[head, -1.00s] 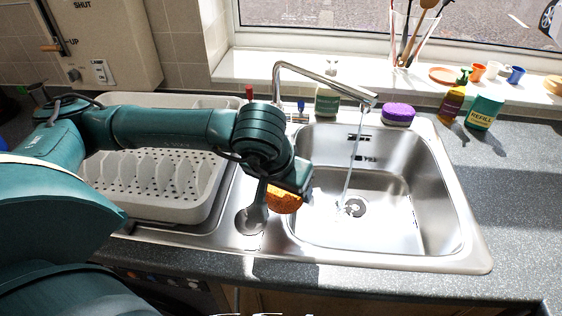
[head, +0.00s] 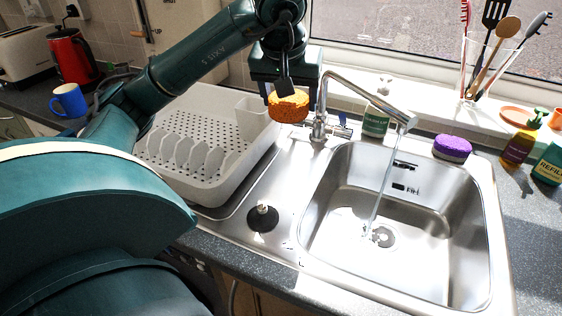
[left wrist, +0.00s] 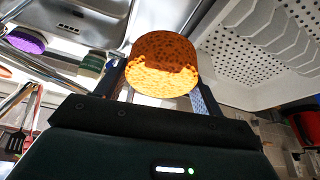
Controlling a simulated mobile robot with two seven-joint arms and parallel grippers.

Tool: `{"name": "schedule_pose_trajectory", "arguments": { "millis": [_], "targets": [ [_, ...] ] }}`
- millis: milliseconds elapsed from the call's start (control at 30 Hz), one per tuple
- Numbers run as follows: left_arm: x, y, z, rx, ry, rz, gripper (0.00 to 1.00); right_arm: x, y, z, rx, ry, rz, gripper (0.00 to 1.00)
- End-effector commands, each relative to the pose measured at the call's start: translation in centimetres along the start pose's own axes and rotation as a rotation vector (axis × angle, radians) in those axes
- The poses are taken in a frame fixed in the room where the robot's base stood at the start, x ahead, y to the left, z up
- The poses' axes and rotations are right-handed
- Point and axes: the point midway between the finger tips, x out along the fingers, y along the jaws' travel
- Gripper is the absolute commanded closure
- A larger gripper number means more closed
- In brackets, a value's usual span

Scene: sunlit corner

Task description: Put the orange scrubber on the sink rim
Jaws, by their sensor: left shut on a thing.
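The orange scrubber (head: 288,106) is a round, textured block. My left gripper (head: 286,88) is shut on it and holds it raised near the tap, at the back left of the sink. The scrubber also shows between the fingers in the left wrist view (left wrist: 162,66). The steel sink rim (head: 296,215) runs around the bowl, with a purple scrubber (head: 452,147) at its back edge. My right gripper is not in view.
The tap (head: 362,88) runs water into the bowl. A white dish rack (head: 205,135) stands left of the sink. A black plug (head: 262,217) lies on the rim's left part. A green-labelled jar (head: 376,121) stands behind the sink.

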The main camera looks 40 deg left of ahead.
Motion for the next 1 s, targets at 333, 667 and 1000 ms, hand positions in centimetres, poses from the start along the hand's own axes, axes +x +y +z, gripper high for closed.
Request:
{"name": "schedule_pose_trajectory", "arguments": {
  "millis": [333, 667, 1000],
  "targets": [
    [5.6, -0.4, 2.4, -0.003, -0.009, -0.008, 0.50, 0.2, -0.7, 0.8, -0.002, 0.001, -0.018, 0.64],
    [11.9, -0.3, 5.0, -0.004, -0.004, -0.004, 0.50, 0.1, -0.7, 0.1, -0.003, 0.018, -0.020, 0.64],
    [15.6, -0.3, 6.5, -0.005, -0.005, -0.003, 0.50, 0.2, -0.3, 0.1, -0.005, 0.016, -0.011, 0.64]
  ]
}}
